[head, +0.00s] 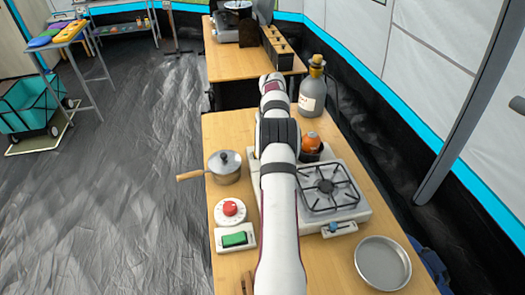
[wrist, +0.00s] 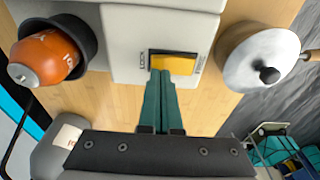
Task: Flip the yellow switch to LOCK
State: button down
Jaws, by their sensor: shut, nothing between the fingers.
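The yellow switch (wrist: 180,65) sits in a dark frame on a pale housing (wrist: 126,40) in the wrist view. The word LOCK is printed beside its left end; the lettering at its right end is too small to read. My gripper (wrist: 161,73) is shut and empty, its teal fingertips over the left, LOCK-side part of the switch's near edge. I cannot tell whether they touch it or which way the rocker is tilted. In the head view my arm hides the switch and the gripper.
A lidded pot (head: 224,167) stands left of my arm. An orange canister (head: 310,142), a grey bottle (head: 313,92) and a gas stove (head: 332,190) are to the right. A red dial (head: 230,209), a green switch (head: 235,239) and a round pan (head: 383,263) lie nearer.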

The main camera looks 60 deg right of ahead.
jog(key=shift+f, duration=0.55)
notch_tip(320, 180, up, 6)
jog(key=shift+r, duration=0.55)
dwell(0.4)
